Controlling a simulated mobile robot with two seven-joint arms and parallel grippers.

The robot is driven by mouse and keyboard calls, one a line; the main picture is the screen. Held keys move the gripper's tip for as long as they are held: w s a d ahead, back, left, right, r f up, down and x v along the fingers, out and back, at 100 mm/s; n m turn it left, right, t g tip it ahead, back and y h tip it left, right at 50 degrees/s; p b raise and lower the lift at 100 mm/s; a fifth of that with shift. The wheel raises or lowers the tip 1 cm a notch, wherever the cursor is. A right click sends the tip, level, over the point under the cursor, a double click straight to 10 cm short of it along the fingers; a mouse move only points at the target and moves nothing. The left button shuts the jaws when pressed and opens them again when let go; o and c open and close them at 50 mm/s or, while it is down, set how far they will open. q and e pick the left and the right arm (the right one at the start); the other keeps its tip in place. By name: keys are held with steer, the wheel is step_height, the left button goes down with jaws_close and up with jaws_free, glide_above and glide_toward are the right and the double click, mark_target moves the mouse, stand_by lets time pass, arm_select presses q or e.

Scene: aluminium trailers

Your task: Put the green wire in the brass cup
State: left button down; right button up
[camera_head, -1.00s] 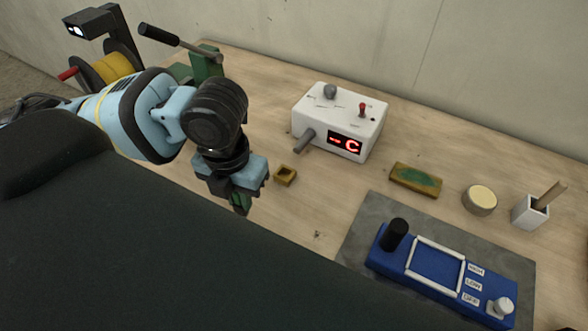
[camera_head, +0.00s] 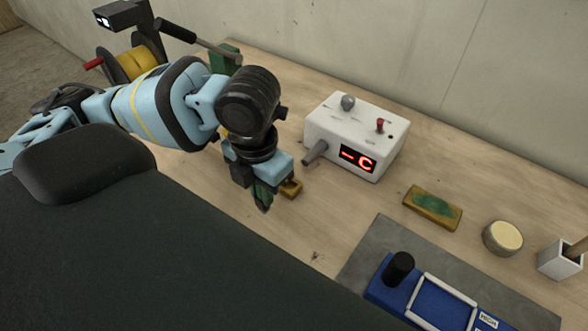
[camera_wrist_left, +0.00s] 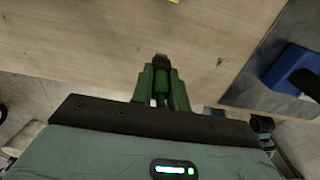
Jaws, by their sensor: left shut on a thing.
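My left gripper (camera_head: 262,203) is low over the wooden bench, pointing down. Its green fingers also show in the left wrist view (camera_wrist_left: 162,85), shut on a slim green piece with a dark end (camera_wrist_left: 161,61), which I take for the green wire. Most of the wire is hidden between the fingers. The right gripper is not in view.
The bench in front is clear.

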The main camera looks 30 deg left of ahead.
arm_select(q)
steer(key=w, duration=0.6)
steer(key=w+f, duration=0.1)
steer(key=w, duration=0.2)
steer(key=shift+w+a, duration=0.2)
steer(key=shift+w, duration=0.1)
steer(key=shift+f, duration=1.55)
steer(key=shift+f, duration=0.1)
steer(key=c, duration=1.4)
jaws_free()
steer(key=shift+o, duration=0.2)
step_height(320, 180, up, 12)
